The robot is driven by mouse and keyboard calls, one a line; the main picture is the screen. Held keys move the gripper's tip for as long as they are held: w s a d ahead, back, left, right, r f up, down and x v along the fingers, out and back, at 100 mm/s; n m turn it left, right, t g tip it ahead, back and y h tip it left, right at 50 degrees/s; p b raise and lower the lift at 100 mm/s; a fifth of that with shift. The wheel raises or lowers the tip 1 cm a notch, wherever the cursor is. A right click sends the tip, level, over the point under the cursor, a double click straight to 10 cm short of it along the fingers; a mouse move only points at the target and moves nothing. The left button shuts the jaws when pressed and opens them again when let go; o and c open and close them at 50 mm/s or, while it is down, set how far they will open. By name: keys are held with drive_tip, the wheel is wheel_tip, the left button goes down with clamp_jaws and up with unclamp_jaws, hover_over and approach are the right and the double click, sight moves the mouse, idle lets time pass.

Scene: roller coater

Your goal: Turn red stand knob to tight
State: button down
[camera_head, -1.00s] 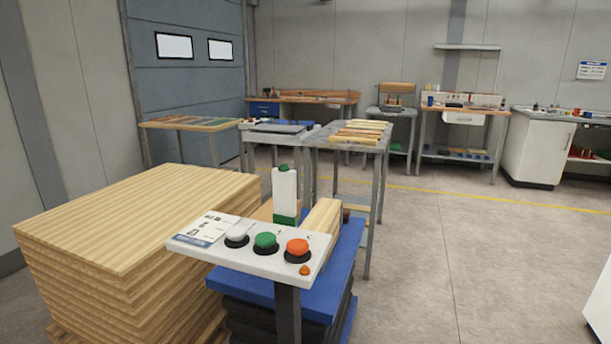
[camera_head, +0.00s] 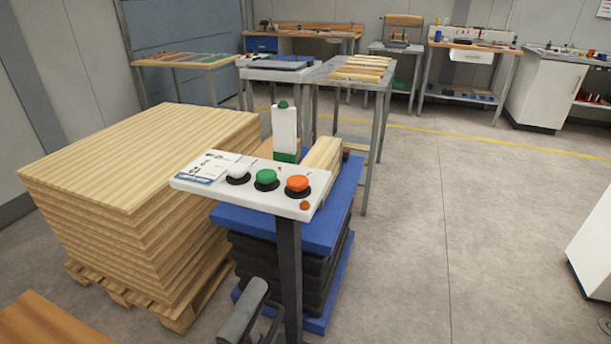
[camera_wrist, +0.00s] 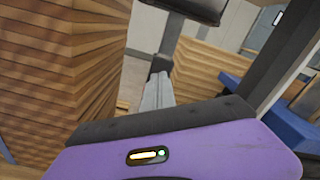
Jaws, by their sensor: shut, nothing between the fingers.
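The control stand's white panel (camera_head: 212,187) faces me in the head view, with a white button, a green button and a large red-orange knob (camera_head: 298,184) in a dark collar. A smaller orange knob (camera_head: 305,206) sits at the panel's front right corner. I cannot tell from the picture whether either knob is loose or tight. My gripper (camera_wrist: 158,92) shows in the wrist view as grey fingers, shut and empty beyond the purple wrist housing. No knob is recognisable in the wrist view.
A tall plank stack (camera_head: 140,150) stands left of the panel; its boards also show in the wrist view (camera_wrist: 60,80). A blue lift table (camera_head: 325,220) holding a wooden beam is behind the stand's dark post (camera_head: 289,270). The floor at right is open.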

drive_tip(key=shift+v, duration=1.35)
drive_tip(key=a+f+b, duration=0.2)
drive_tip(key=a+b, duration=0.3)
drive_tip(key=a, duration=0.1)
drive_tip(key=shift+s+a+b, duration=0.25)
drive_tip(key=shift+a+b, duration=0.05)
drive_tip(key=shift+b, duration=0.05)
drive_tip(key=shift+f, duration=0.1)
